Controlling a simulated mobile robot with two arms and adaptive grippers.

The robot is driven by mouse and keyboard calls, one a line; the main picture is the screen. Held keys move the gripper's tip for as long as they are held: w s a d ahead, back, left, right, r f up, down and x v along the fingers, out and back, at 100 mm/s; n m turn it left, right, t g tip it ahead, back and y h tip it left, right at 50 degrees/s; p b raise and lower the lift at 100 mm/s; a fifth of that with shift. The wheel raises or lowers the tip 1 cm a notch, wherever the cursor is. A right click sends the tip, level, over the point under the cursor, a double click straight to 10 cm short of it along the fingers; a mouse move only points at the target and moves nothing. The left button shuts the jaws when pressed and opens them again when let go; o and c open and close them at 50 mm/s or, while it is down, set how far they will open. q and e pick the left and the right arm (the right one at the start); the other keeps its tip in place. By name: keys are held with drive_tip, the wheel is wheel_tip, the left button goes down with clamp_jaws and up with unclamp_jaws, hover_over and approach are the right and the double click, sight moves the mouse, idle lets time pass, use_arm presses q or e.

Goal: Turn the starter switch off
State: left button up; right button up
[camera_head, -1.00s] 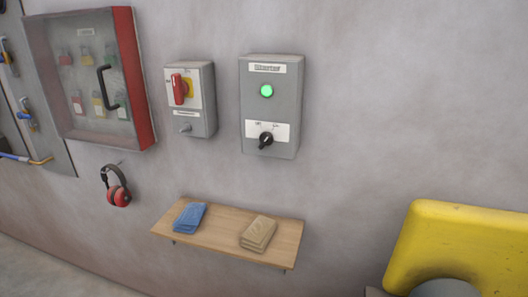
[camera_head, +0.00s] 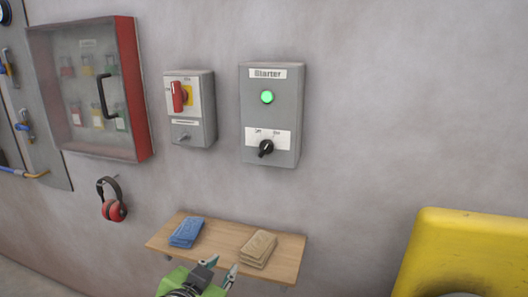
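The grey starter box (camera_head: 271,115) hangs on the wall near the middle of the head view, with a "Starter" label on top. Its green lamp (camera_head: 267,97) is lit. Below the lamp, the black rotary starter switch (camera_head: 265,148) sits on a white plate with markings at its left and right. The knob is tilted, its upper end toward the right marking. My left gripper (camera_head: 219,267) is at the bottom edge, in front of the shelf and well below the switch. Its two fingertips are apart, with nothing seen between them. My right gripper is not in view.
A grey isolator box with a red handle (camera_head: 178,96) is left of the starter. A red-framed cabinet (camera_head: 134,85) and ear defenders (camera_head: 113,209) are further left. A wooden shelf (camera_head: 220,243) holds blue and tan folded cloths. A yellow object (camera_head: 465,250) stands at lower right.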

sight(265, 148)
use_arm(q)
drive_tip(key=w+d+r+m+t+h, duration=0.1)
drive_tip(key=w+d+r+m+t, duration=0.15)
drive_tip(key=r, duration=0.75)
drive_tip(key=w+d+r+m+t+h, duration=0.1)
drive_tip(key=w+d+r+t, duration=0.15)
drive_tip(key=r, duration=0.75)
drive_tip(key=x, duration=0.4)
drive_tip(key=p+x, duration=0.1)
drive_tip(key=x, duration=0.3)
drive_tip(key=p+x, duration=0.1)
drive_tip(key=x, duration=0.4)
drive_tip(key=shift+s+d+r, duration=0.15)
drive_tip(key=shift+d, duration=0.15)
clamp_jaws()
